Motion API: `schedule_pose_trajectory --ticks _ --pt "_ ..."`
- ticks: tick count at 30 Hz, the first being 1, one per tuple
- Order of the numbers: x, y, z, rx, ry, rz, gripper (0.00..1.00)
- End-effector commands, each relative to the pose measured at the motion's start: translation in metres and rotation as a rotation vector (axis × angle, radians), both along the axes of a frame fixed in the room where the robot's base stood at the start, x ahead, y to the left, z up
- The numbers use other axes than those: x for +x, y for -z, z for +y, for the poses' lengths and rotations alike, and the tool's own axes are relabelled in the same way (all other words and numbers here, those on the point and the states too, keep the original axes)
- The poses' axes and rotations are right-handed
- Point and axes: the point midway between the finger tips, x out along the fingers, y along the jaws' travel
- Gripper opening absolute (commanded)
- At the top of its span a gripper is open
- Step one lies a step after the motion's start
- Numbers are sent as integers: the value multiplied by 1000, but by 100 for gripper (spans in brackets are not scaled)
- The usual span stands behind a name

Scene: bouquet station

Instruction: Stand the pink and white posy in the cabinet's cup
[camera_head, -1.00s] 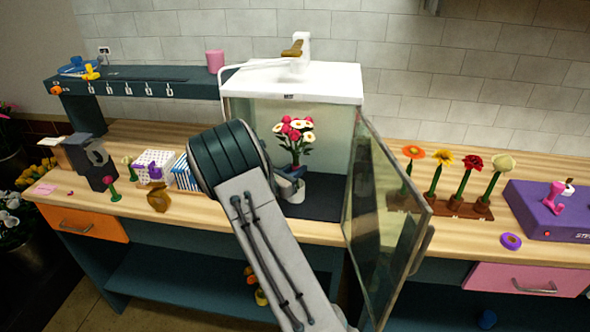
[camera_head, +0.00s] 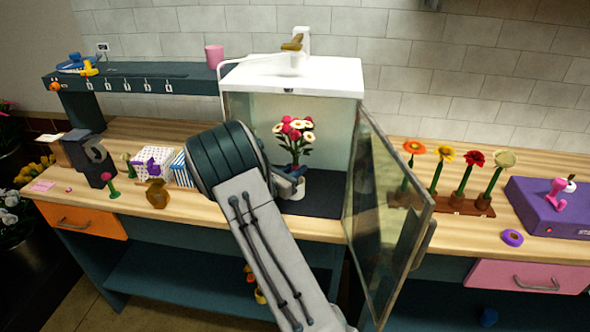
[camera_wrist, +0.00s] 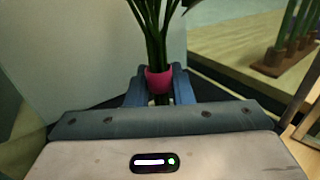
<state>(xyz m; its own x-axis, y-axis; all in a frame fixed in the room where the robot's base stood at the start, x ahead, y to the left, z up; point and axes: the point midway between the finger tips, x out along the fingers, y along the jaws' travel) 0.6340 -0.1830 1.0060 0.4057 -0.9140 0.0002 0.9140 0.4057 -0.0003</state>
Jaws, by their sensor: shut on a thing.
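My gripper (camera_wrist: 158,84) is shut on the posy's green stems (camera_wrist: 154,45) at a pink band (camera_wrist: 158,78). It also shows in the head view (camera_head: 291,178), partly behind my arm. The stems stand over or in the cup; my gripper hides their lower ends, so I cannot tell how deep they reach. The cup is on the cabinet's dark floor (camera_head: 322,206).
The cabinet's glass door (camera_head: 385,220) stands open towards the front right. Several single flowers stand in a brown rack (camera_head: 450,204) to the right, beside a purple box (camera_head: 550,208). Gift boxes (camera_head: 153,165) and a brown vase (camera_head: 158,195) are left of my arm.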

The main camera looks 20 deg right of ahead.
Motion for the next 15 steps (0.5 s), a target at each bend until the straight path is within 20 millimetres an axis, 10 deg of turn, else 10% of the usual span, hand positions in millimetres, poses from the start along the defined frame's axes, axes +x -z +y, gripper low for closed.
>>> schedule_pose_trajectory --ticks 11,12,15 --pt "0 3 0 -1 0 -1 0" --pt "0 3 0 -1 0 -1 26" --pt "0 3 0 -1 0 -1 46"
